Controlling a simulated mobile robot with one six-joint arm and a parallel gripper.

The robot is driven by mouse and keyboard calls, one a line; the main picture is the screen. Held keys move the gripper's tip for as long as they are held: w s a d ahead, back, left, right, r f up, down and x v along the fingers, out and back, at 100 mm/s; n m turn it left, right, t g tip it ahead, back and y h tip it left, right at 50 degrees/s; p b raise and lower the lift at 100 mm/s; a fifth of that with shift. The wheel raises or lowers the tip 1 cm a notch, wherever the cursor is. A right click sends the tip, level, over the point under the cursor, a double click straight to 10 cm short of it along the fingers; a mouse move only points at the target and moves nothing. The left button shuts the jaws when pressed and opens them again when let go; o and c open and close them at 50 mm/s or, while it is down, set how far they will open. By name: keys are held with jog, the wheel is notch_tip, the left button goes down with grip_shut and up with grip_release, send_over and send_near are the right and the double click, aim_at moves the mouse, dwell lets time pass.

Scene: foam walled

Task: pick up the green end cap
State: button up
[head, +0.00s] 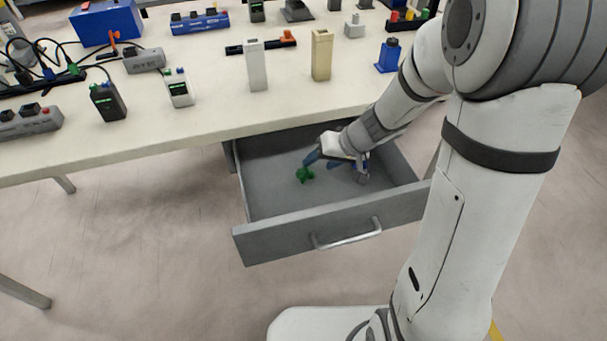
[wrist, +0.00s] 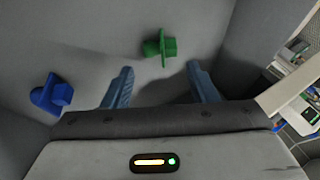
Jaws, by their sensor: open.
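The green end cap (head: 304,174) lies on the floor of the open grey drawer (head: 262,236). In the wrist view the green end cap (wrist: 161,47) sits just beyond my fingertips, between their lines and nearer the middle. It has a flange and a block-like body. My gripper (head: 332,165) is inside the drawer, to the right of the cap in the head view. In the wrist view my gripper (wrist: 160,75) has its two blue fingers spread apart with nothing between them.
A blue part (wrist: 52,94) lies in the drawer, left of my fingers in the wrist view. The drawer walls surround my gripper. The white table (head: 190,125) above holds several devices, including a white block (head: 256,66) and a beige block (head: 321,55). The drawer's left part is clear.

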aim_at(306, 171)
jog(key=b+x, duration=0.1)
jog(key=x, duration=0.4)
jog(key=shift+w, duration=0.1)
jog(key=shift+r, duration=0.1)
jog(key=shift+c, duration=0.5)
jog(key=c, duration=0.6)
